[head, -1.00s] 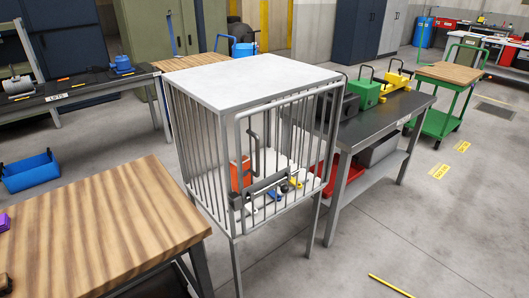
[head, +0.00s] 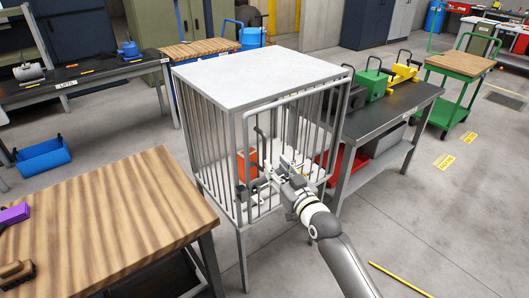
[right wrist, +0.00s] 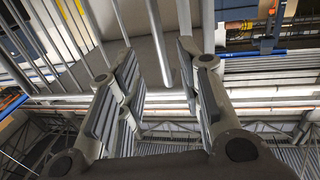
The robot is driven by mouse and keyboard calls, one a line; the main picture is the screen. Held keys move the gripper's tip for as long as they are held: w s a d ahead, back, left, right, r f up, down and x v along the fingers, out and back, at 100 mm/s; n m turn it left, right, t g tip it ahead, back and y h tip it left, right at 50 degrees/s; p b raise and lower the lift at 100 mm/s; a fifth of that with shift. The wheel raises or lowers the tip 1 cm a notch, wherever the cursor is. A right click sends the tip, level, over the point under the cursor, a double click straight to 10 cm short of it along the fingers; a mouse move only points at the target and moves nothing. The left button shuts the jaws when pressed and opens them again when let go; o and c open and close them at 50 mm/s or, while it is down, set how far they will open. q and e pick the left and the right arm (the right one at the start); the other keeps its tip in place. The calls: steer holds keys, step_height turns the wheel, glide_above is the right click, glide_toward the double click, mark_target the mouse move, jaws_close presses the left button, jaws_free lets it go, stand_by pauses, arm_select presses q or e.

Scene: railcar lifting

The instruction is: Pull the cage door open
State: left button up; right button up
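The cage (head: 258,82) has a white top and grey bars and stands on legs in the middle of the head view. Its barred door (head: 290,100) is on the front face and looks closed. My right gripper (head: 274,172) is in front of the door at latch height, covering part of the door's lower half. In the right wrist view its fingers (right wrist: 158,62) are apart, with cage bars (right wrist: 184,25) above and between them. Whether they touch a bar cannot be told. My left gripper is not in view.
A wooden table (head: 110,215) stands close at the left. A dark bench (head: 395,110) with green and yellow tools stands behind right of the cage. An orange-red object (head: 247,165) is inside the cage. The floor at front right is mostly clear.

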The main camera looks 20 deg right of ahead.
mark_target(265, 154)
steer(key=w, duration=0.2)
steer(key=w+a, duration=0.1)
steer(key=w, duration=0.5)
steer(key=shift+w+a+p, duration=0.15)
steer(key=shift+w+p, duration=0.05)
steer(key=shift+p, duration=0.1)
jaws_close()
